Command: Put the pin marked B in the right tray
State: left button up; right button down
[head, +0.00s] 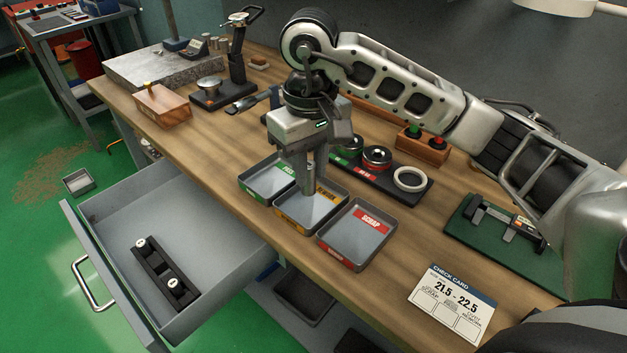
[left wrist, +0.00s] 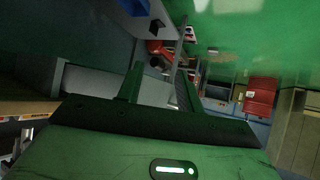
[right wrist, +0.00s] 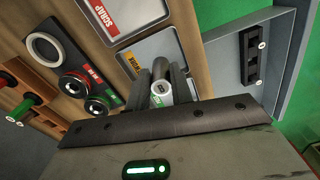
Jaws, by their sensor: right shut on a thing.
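My right gripper (head: 308,183) points down over the middle tray (head: 287,222), which has a yellow label. It is shut on a silver cylindrical pin (right wrist: 161,90), seen between the fingers in the right wrist view. I cannot tell whether the pin touches the tray floor. The green-labelled tray (head: 254,194) is to the left, and the red-labelled SCRAP tray (head: 355,240) to the right; both look empty. My left gripper (left wrist: 157,88) has its fingers apart, with nothing between them, away from the bench.
An open drawer (head: 210,250) holds a black rack (head: 157,268) with two white-topped pieces. A check card (head: 452,300) reading 21.5 - 22.5 lies at the front right. A black stand with rings (head: 410,195) is behind the trays. A green-based caliper (head: 495,222) lies right.

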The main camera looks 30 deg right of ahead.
jog(key=shift+w+d+f, duration=0.3)
jog(key=shift+w+f, duration=0.05)
jog(key=shift+f, duration=0.15)
jog(key=shift+w+d+f, duration=0.3)
jog(key=shift+f, duration=0.15)
jog(key=f, duration=0.1)
jog(key=f+p, duration=0.1)
jog(key=f, duration=0.1)
jog(key=shift+w+d+f, duration=0.15)
jog(key=shift+w, duration=0.05)
jog(key=shift+f, duration=0.4)
jog(key=c, duration=1.2)
grip_release()
jog(key=shift+c, duration=0.2)
pick_arm(q)
jog(key=shift+r, duration=0.35)
jog(key=shift+r, duration=0.1)
pick_arm(e)
jog(key=shift+r, duration=0.15)
